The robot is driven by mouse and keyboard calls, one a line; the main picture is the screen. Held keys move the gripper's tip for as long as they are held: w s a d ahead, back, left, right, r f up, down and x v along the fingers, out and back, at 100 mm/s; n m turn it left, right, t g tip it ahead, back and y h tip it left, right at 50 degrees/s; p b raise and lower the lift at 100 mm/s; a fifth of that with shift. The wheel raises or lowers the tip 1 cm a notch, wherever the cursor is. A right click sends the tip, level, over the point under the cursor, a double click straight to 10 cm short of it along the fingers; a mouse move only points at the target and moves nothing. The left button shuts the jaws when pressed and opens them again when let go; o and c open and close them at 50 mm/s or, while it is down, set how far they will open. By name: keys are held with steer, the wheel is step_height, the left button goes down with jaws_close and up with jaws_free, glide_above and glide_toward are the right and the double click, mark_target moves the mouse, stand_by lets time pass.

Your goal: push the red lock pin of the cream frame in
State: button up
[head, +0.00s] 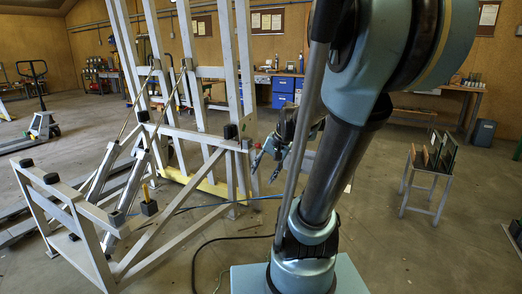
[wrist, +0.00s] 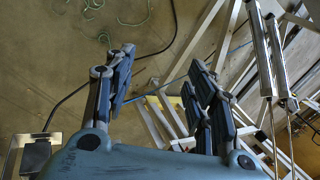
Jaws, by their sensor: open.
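The large cream frame (head: 187,133) stands left of centre in the head view, with tall uprights, diagonal braces and two slanted cylinders. Pale beams of it (wrist: 215,45) cross the right side of the wrist view. My gripper (head: 264,170) is at the right side of the frame, beside its upright, and looks apart from it. In the wrist view my gripper (wrist: 160,68) has its two fingers spread with nothing between them.
A blue cable and a dark hose (head: 205,245) lie on the floor by the frame. A small stand with panels (head: 428,180) is at the right. A pallet jack (head: 43,125) stands at the far left. Blue drawers (head: 283,91) are at the back. Floor between frame and stand is mostly clear.

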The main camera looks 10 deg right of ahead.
steer(key=w+d+m+t+y, duration=0.25)
steer(key=w+m, duration=0.25)
steer(key=w, duration=1)
steer(key=w+d+m+t+y, duration=0.1)
steer(key=w+m+y, duration=0.3)
steer(key=w, duration=1)
steer(key=m+t+y, duration=0.2)
steer(key=m+t, duration=0.5)
steer(key=m, duration=0.4)
glide_toward(260, 146)
steer(key=shift+g, duration=0.25)
steer(key=x, duration=1)
steer(key=shift+w+d, duration=0.1)
steer(key=shift+w, duration=0.25)
